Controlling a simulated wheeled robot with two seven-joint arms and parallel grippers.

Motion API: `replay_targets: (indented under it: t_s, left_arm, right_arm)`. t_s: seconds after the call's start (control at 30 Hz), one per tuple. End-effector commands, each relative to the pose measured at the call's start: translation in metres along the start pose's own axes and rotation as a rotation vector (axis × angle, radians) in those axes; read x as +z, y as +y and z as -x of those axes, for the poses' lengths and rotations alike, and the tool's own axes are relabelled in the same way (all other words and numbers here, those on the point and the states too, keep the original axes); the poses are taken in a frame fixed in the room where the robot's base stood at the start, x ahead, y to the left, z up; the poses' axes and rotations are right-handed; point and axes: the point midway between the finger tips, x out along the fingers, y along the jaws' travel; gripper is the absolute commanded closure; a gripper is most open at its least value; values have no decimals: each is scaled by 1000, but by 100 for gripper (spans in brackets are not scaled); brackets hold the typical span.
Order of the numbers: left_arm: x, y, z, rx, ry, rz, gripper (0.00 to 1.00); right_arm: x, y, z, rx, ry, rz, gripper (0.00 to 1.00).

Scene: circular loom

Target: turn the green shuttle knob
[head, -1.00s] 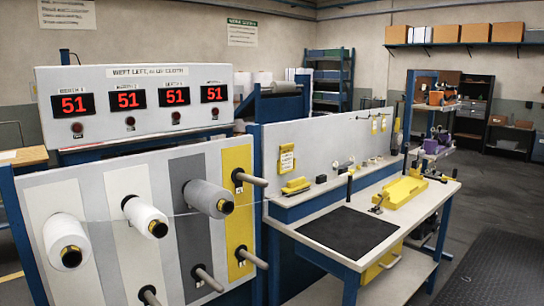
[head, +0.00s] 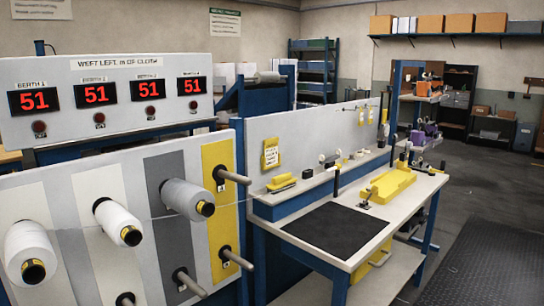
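I cannot make out a green shuttle knob in the head view. The counter panel (head: 150,72), headed as weft left in metres of cloth, stands at the upper left. Its red displays each read 51, with a small round button under each. Below it, the creel board (head: 120,235) carries a white spool (head: 115,222), another white spool (head: 30,255) at the left edge and a grey spool (head: 187,199). The yellow strip (head: 218,205) has bare pegs. Neither of my grippers is in view.
A workbench (head: 425,187) stands right of the creel, with a black mat (head: 335,229) and a yellow tray-like fixture (head: 389,186) on top. A yellow block (head: 281,183) and small parts sit on its back ledge. Floor to the right, with a dark mat (head: 490,260), is clear.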

Motion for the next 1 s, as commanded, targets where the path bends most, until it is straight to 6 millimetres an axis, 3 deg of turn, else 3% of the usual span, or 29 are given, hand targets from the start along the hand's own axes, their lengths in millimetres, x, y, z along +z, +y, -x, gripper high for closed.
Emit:
replay_targets:
  t_s: [0.47, 1.0]
  left_arm:
    - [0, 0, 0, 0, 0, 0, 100]
    - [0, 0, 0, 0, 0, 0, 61]
  right_arm:
    - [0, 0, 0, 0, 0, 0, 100]
    - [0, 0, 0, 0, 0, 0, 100]
